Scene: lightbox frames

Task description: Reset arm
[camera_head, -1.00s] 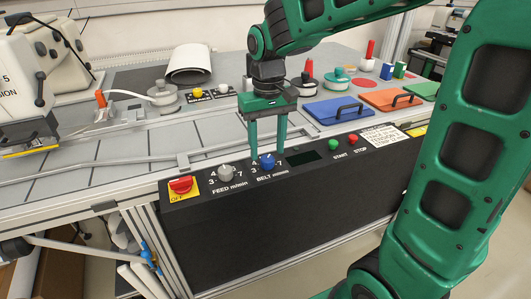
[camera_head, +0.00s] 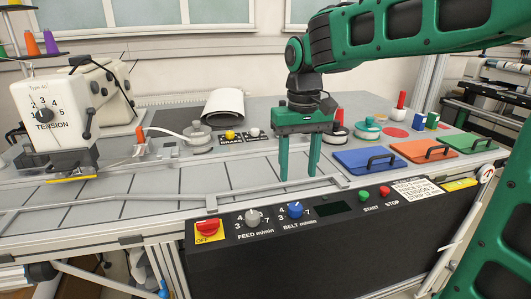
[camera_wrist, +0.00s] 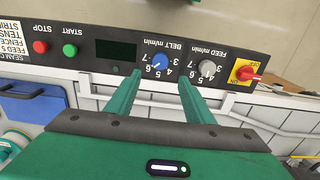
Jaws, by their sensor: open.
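My green gripper (camera_head: 299,172) hangs pointing down over the grey table, just behind the control panel. Its two fingers are apart with nothing between them. In the wrist view my gripper (camera_wrist: 158,85) also shows open and empty, with the blue belt knob (camera_wrist: 160,62) seen beyond the fingertips. In the head view the blue belt knob (camera_head: 295,210) and the grey feed knob (camera_head: 253,217) sit on the black control panel (camera_head: 330,232), below the fingers. The fingers appear apart from both knobs.
A red switch (camera_head: 208,228) and green and red buttons (camera_head: 364,194) are on the panel. Blue (camera_head: 366,161), orange (camera_head: 421,151) and green (camera_head: 467,143) handled lids lie to the right. A white machine (camera_head: 50,112) stands left. The tiled surface between is largely clear.

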